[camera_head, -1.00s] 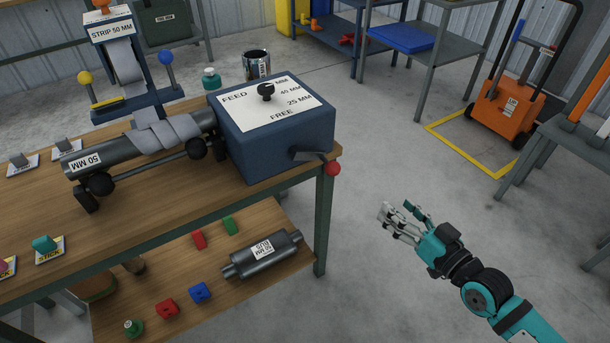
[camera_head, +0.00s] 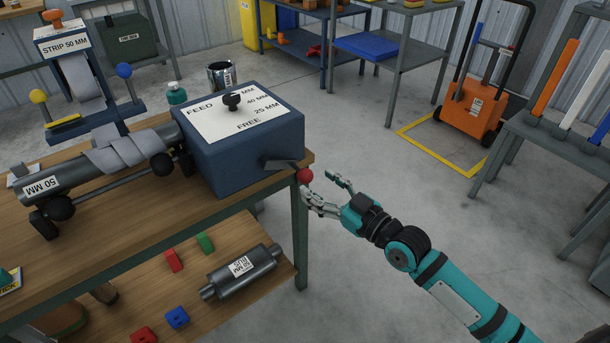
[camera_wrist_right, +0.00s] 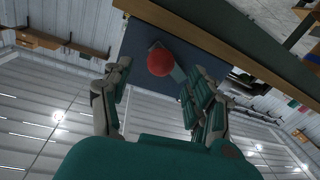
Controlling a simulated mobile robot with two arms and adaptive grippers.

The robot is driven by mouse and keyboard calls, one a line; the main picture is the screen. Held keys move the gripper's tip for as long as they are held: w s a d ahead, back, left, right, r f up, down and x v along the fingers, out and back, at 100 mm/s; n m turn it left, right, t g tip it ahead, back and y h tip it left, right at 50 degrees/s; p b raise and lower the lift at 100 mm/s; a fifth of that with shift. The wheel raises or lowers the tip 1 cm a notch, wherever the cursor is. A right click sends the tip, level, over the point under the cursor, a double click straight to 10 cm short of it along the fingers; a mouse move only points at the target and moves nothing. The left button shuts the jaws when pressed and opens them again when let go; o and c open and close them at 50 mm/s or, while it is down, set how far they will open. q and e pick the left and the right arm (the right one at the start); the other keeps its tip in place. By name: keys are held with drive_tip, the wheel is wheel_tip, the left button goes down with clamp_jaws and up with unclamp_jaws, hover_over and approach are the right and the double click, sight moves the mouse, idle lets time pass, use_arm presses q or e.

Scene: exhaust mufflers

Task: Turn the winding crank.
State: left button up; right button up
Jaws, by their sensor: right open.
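The winding crank is a short grey arm (camera_head: 281,164) on the right side of the blue feed box (camera_head: 222,160), with a red ball knob (camera_head: 305,175) at its end. My right gripper (camera_head: 324,191) is open, with its fingers pointing at the red knob from the right. In the right wrist view the knob (camera_wrist_right: 161,62) shows ahead of the open fingers (camera_wrist_right: 160,95), roughly between them, with the crank arm behind it. I cannot tell whether a finger touches it. A tube marked 50 MM (camera_head: 75,176), wrapped with grey strip, extends left from the box. My left gripper is out of view.
The wooden bench (camera_head: 130,212) carries the box, and its right corner is close to my right fingers. A muffler (camera_head: 241,271) and coloured blocks lie on the lower shelf. An orange cart (camera_head: 472,108) stands farther back; the floor between is clear.

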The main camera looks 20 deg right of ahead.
sight(311, 180)
drive_tip(key=x, duration=0.5)
drive_tip(key=shift+w+a, duration=0.1)
drive_tip(key=shift+w, duration=0.1)
clamp_jaws()
drive_tip(key=shift+f, duration=0.1)
